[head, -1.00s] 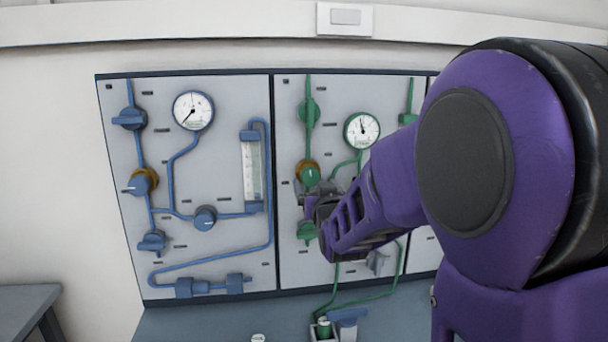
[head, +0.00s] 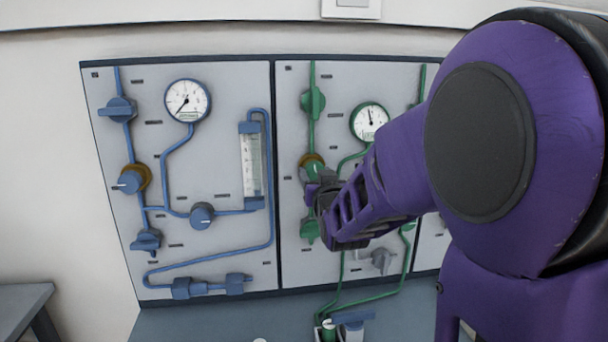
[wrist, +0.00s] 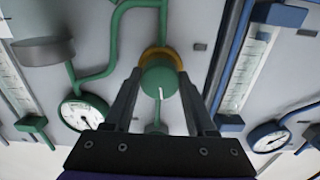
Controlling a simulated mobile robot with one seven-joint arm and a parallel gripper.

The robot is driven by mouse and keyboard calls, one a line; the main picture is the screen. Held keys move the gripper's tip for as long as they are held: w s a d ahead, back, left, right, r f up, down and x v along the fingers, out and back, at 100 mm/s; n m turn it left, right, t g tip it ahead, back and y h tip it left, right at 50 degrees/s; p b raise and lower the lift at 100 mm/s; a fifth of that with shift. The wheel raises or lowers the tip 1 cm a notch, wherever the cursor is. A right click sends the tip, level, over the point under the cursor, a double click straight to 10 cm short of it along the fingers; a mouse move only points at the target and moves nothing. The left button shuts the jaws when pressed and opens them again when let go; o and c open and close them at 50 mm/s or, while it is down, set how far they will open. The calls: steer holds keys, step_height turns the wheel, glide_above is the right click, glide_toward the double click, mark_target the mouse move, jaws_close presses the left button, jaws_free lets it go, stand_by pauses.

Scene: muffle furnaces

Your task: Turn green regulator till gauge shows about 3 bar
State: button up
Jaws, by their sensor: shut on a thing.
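The green regulator (wrist: 158,82), a round knob with a white mark and a brass collar behind it, is on the panel in the middle of the wrist view. My gripper (wrist: 160,88) has one finger on each side of it and is shut on it. In the head view the regulator (head: 308,172) is partly hidden by my gripper (head: 322,190). The green-framed gauge (head: 369,121) is up and right of it, its needle pointing nearly straight up, slightly left. The gauge also shows inverted in the wrist view (wrist: 83,114). Its numbers are too small to read.
A green valve (head: 312,102) is above the regulator and another (head: 310,230) below it. The left panel has blue valves, a blue regulator (head: 131,180), a blue gauge (head: 187,100) and a flow tube (head: 251,166). Green hoses run down to the bench.

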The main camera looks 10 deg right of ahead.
steer(key=c, duration=0.7)
steer(key=shift+o, duration=0.2)
steer(key=shift+m, duration=1.3)
steer(key=o, duration=1.4)
steer(key=shift+s, duration=0.15)
